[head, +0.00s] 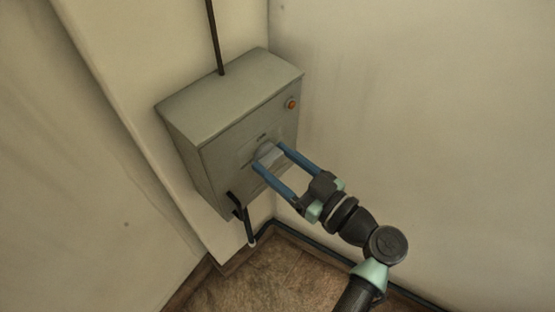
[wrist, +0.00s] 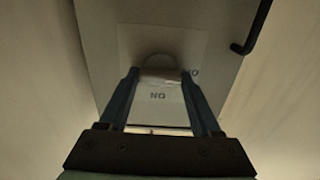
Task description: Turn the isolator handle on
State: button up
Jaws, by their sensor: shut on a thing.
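The isolator handle (head: 268,153) is a pale grip on a round base at the front of a grey metal box (head: 196,113). My gripper (head: 267,158) has long blue fingers and is shut on the handle, one finger on each side. In the wrist view the handle (wrist: 160,75) lies between the tips of my gripper (wrist: 159,76). A pale label plate (wrist: 158,108) behind it carries small lettering, partly hidden by the fingers. I cannot tell the handle's exact setting from these views.
An orange-red round lamp or button (head: 291,104) is at the box's upper right. A black bent lever (head: 240,212) sticks out at the lower left and shows in the wrist view (wrist: 254,30). A dark pipe (head: 214,35) rises from the box top. Pale walls meet close behind.

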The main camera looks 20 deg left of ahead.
jog(key=shift+m, duration=0.3)
jog(key=m+p, duration=0.1)
jog(key=m, duration=0.2)
jog(key=shift+m, duration=0.4)
jog(key=m+p, duration=0.1)
jog(key=m, duration=0.3)
jog(key=shift+r+m+p, duration=0.1)
jog(key=shift+m+p, duration=0.2)
jog(key=shift+p, duration=0.05)
jog(key=m+p, duration=0.2)
jog(key=m, duration=0.2)
jog(key=m+p, duration=0.2)
jog(key=m, duration=0.2)
jog(key=shift+m, duration=0.3)
jog(key=shift+p, duration=0.3)
jog(key=o, duration=1.4)
jog(key=shift+d, duration=0.15)
